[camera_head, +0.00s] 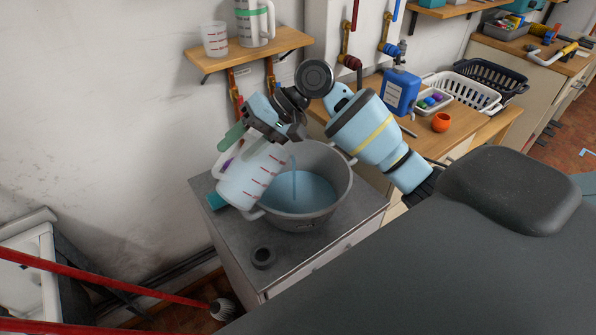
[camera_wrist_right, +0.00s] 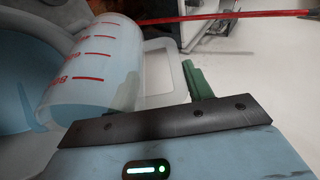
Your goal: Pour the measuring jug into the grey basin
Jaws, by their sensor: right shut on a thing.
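The clear measuring jug (camera_head: 250,178), with red marks, is tilted over the left rim of the grey basin (camera_head: 308,222). A thin blue stream (camera_head: 294,178) falls from the jug's mouth into the basin, where blue liquid (camera_head: 312,198) stands. My right gripper (camera_head: 238,143) is above the jug, shut on its handle; the grip itself is partly hidden. In the right wrist view the jug (camera_wrist_right: 90,65) lies tilted beside the green finger (camera_wrist_right: 198,80), with its pale handle (camera_wrist_right: 160,70) between. My left gripper is not in view.
The basin stands on a grey-topped cabinet (camera_head: 350,222) with a dark ring-shaped object (camera_head: 263,257) in front. A wall shelf (camera_head: 250,52) holds a cup (camera_head: 215,38) and a jug (camera_head: 255,22). A blue canister (camera_head: 400,90) and baskets stand behind right. Red bars (camera_head: 100,280) cross lower left.

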